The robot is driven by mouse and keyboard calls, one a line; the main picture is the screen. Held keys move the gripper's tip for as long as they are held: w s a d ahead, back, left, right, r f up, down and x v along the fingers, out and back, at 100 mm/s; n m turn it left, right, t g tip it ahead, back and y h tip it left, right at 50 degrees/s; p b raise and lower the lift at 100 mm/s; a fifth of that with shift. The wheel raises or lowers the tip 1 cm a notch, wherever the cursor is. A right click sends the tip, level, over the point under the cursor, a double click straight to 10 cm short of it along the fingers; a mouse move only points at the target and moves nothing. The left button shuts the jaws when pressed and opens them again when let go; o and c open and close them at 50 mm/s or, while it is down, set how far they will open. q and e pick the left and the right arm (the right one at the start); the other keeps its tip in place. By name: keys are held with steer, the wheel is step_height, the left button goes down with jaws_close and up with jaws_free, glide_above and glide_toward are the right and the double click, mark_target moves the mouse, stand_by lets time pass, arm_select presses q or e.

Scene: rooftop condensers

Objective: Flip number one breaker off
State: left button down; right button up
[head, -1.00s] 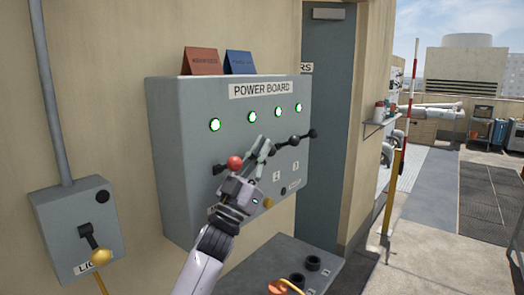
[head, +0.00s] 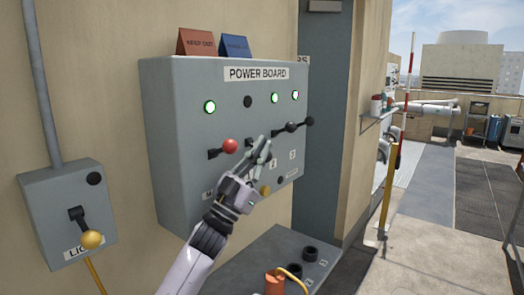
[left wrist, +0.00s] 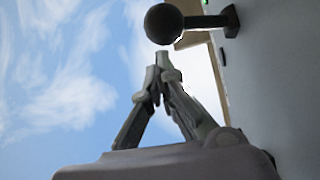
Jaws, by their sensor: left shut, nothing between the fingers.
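The grey power board (head: 165,165) hangs on the wall with a row of round lamps. The leftmost lamp (head: 210,107) and the two right ones glow green; the second lamp (head: 248,102) is dark. A red-knobbed lever (head: 230,146) is at left. Beside it, a second lever (head: 249,143) is mostly hidden by my left gripper (head: 264,144). Two black-knobbed levers (head: 291,127) are farther right, over labels 2 and 3. Label 1 is not readable. In the left wrist view my left gripper (left wrist: 159,62) is shut and empty, close to a black ball knob (left wrist: 165,24). My right gripper is not seen.
A smaller grey box with a yellow-knobbed lever (head: 92,239) is at lower left. A low grey panel (head: 255,255) with sockets and an orange plug (head: 274,285) stands below the board. Red and blue cards (head: 196,42) stand on the board. The walkway at right is open.

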arm_select(q)
steer(key=v, duration=1.2)
